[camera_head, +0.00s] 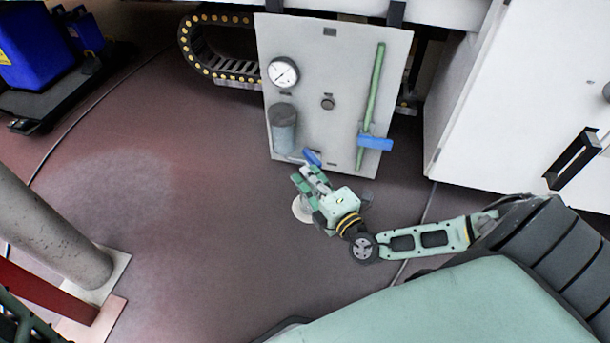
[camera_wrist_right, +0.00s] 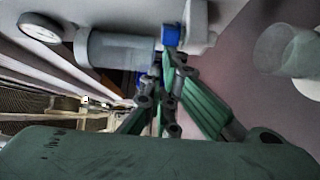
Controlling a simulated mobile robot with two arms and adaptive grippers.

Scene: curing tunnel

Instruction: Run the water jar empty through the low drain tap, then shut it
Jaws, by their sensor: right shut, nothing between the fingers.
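The water jar (camera_head: 283,135) is a grey-blue cylinder with a dark lid, mounted low on the left of a pale panel (camera_head: 330,100). It shows on its side in the wrist view (camera_wrist_right: 115,50). I cannot tell its water level. The low drain tap's blue lever (camera_head: 312,157) is just below and right of the jar; blue also shows at the fingertips in the wrist view (camera_wrist_right: 171,36). My right gripper (camera_head: 304,177) is shut and empty, its fingers close to the lever; contact is unclear. My left gripper is not in view.
A round gauge (camera_head: 283,72), a knob (camera_head: 327,102) and a green pipe (camera_head: 371,90) with another blue lever (camera_head: 375,143) are on the panel. A pale, translucent vessel (camera_wrist_right: 285,52) is near the hand. A post (camera_head: 50,235) stands left. Floor between is clear.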

